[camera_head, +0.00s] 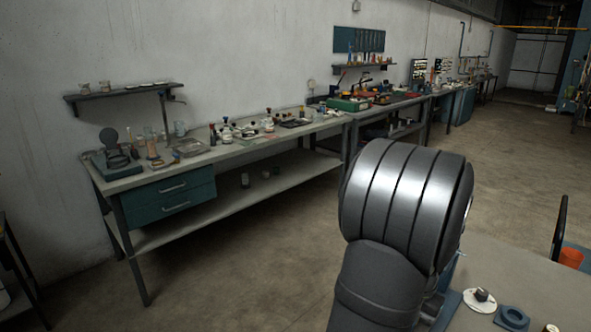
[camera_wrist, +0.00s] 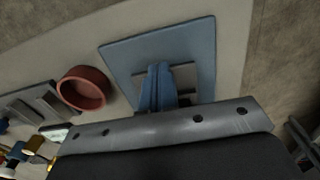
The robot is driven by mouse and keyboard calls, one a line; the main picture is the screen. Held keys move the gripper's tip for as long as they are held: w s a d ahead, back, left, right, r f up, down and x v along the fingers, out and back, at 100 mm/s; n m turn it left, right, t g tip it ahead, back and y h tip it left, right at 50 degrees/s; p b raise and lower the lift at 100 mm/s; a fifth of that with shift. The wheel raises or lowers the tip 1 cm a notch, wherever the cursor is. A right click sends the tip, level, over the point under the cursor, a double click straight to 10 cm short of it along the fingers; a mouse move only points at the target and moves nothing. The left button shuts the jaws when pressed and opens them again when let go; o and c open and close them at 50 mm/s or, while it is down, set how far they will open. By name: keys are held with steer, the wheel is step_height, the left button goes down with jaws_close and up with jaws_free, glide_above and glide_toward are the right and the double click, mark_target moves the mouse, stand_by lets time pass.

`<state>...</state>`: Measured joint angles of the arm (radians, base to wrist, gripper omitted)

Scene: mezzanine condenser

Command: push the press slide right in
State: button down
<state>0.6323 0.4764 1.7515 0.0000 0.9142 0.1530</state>
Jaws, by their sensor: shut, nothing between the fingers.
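In the wrist view a flat blue base plate (camera_wrist: 120,62), which looks like the press, lies on the pale bench top. A grey part (camera_wrist: 184,78) on it, possibly the slide, is partly hidden behind my fingers. I cannot tell how far in the slide stands. My gripper (camera_wrist: 160,68) has two blue fingers side by side, shut with nothing between them. They are over the middle of the plate; contact cannot be told.
A red-brown round dish (camera_wrist: 83,88) stands left of the plate, with a grey tray (camera_wrist: 38,103) and several small items beyond. In the head view a white disc with a dark knob (camera_head: 480,297) and a blue ring block (camera_head: 512,318) stand right of my arm.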

steer(key=shift+w+d, duration=1.9)
steer(key=shift+s+a, duration=0.15)
steer(key=shift+s+a, duration=0.25)
steer(key=shift+a, duration=0.05)
step_height(320, 180, up, 7)
stand_by(0.3)
